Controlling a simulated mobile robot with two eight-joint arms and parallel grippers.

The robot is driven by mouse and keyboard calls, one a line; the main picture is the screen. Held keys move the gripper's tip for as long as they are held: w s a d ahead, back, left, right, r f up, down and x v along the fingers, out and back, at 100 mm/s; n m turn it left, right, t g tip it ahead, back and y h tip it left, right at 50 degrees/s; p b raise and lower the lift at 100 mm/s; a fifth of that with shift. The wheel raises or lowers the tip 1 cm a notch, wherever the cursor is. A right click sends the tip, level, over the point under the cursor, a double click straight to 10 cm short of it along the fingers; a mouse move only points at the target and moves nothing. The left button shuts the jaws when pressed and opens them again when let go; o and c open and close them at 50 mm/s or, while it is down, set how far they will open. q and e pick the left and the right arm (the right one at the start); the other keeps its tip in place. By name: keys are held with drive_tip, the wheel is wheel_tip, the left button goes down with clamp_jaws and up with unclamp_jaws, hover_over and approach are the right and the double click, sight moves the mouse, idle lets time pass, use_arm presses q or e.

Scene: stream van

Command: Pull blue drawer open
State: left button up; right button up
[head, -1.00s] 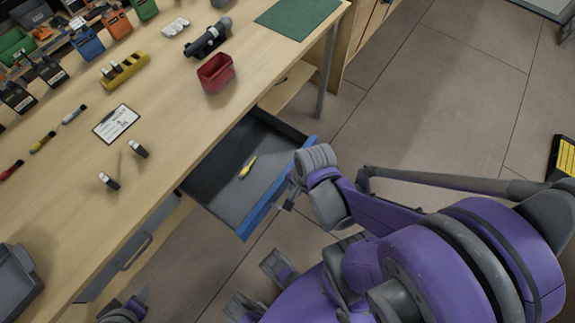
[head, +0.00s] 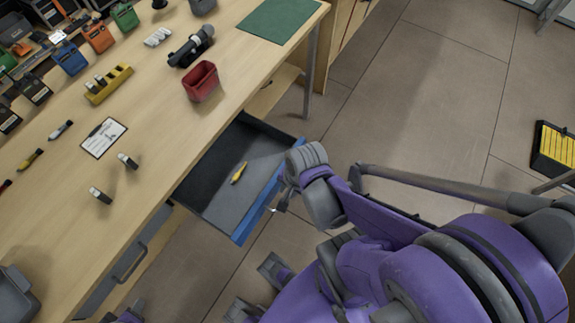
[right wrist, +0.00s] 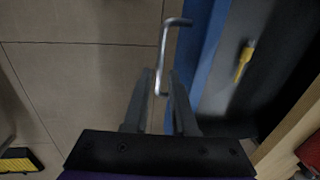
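The blue drawer (head: 262,203) under the workbench stands pulled out, its dark grey interior showing in the head view. Its blue front also shows in the right wrist view (right wrist: 205,55). A bent metal handle (right wrist: 163,55) stands out from that front. My right gripper (head: 281,203) is at the handle; in the right wrist view its two fingers (right wrist: 161,80) are apart, with the handle's lower end between them and a visible gap. Any contact is hard to tell. A yellow-handled tool (head: 239,173) lies in the drawer. My left gripper cannot be made out.
The wooden workbench (head: 150,165) holds a red bin (head: 201,82), a yellow holder (head: 108,86), a clipboard (head: 103,138) and a green mat (head: 276,20). A closed grey drawer (head: 120,270) is to the left. A black-yellow case (head: 555,150) lies at right. Floor between is clear.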

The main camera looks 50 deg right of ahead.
use_arm(q)
wheel_tip(320, 180, up, 6)
drive_tip(key=w+p, duration=0.1)
drive_tip(key=p, duration=0.3)
drive_tip(key=shift+w+r+p, duration=0.2)
drive_tip(key=shift+w+p, duration=0.1)
drive_tip(key=shift+w, duration=0.1)
use_arm(e)
wheel_tip(320, 180, up, 9)
drive_tip(key=s, duration=0.1)
drive_tip(key=shift+s, duration=0.3)
drive_tip(key=shift+f, duration=0.1)
drive_tip(key=w+a+r+n+t, duration=0.1)
drive_tip(key=w+a+r+n, duration=0.3)
drive_tip(key=n, duration=0.4)
drive_tip(key=w+a+r+n+t, duration=0.2)
drive_tip(key=w+a+r+n, duration=0.1)
drive_tip(key=w+a+n, duration=0.2)
drive_tip(key=w+n, duration=0.2)
drive_tip(key=n, duration=0.2)
drive_tip(key=shift+a+r, duration=0.15)
drive_tip(key=shift+r, duration=0.25)
